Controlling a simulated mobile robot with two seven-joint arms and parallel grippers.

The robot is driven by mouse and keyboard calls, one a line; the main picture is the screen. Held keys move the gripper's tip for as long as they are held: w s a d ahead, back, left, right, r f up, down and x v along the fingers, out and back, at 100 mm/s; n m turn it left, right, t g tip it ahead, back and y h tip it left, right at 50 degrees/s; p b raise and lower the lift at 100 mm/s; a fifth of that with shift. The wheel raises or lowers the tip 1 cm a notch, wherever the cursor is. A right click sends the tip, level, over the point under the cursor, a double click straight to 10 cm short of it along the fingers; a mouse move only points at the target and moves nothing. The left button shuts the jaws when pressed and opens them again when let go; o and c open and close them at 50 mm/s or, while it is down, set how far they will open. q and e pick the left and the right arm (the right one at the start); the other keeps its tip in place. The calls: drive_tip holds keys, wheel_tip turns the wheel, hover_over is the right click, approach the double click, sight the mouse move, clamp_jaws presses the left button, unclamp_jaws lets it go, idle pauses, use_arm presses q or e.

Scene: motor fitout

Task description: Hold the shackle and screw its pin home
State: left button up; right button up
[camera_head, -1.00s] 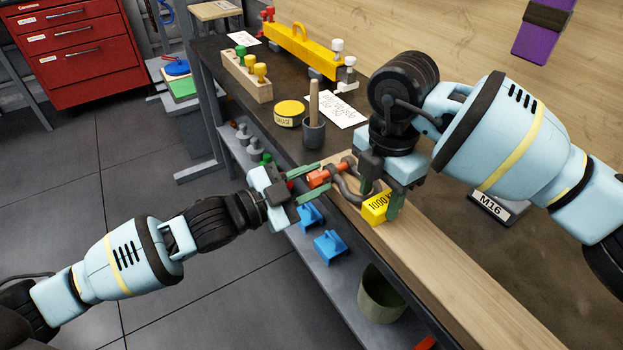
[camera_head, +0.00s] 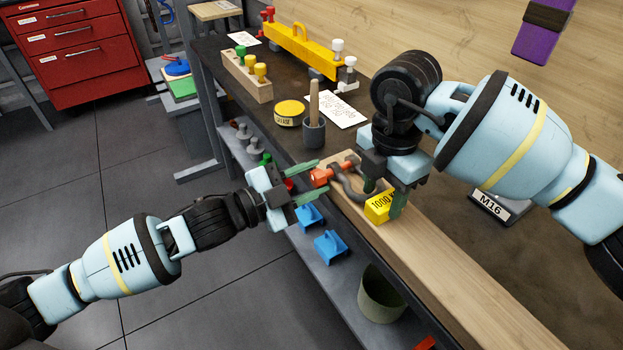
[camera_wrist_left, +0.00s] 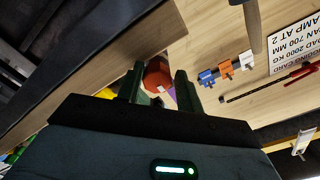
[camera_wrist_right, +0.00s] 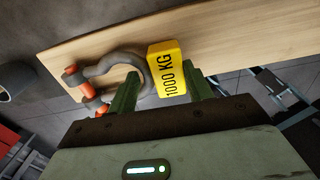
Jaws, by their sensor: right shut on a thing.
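The grey shackle (camera_head: 351,190) is held over the wooden board, with its yellow 1000 KG tag (camera_head: 380,207) beside the bow. My right gripper (camera_head: 383,198) is shut on the shackle near its bow and tag; the right wrist view shows the shackle (camera_wrist_right: 117,62) and tag (camera_wrist_right: 167,68) at its fingers. The orange-red pin (camera_head: 322,176) sits across the shackle's open end, its head toward my left gripper. My left gripper (camera_head: 308,181) is open, with its fingertips just short of the pin head. The left wrist view shows the pin head (camera_wrist_left: 157,76) beyond and between the fingers.
A grey cup (camera_head: 314,132) with a wooden stick and a yellow tin (camera_head: 289,113) stand behind the shackle. Blue blocks (camera_head: 330,246) lie on the lower shelf, near a green-grey bin (camera_head: 381,294). The board's right part (camera_head: 470,265) is clear.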

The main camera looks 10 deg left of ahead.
use_arm(q)
drive_tip(key=shift+o, duration=1.4)
drive_tip(key=shift+d, duration=0.1)
drive_tip(key=shift+s, duration=0.1)
use_arm(e)
drive_tip(key=shift+s+a, duration=0.1)
use_arm(q)
drive_tip(key=v, duration=1.2)
use_arm(e)
drive_tip(key=shift+a, duration=0.1)
drive_tip(key=o, duration=1.2)
wheel_tip(320, 180, up, 12)
drive_tip(key=shift+f, duration=0.1)
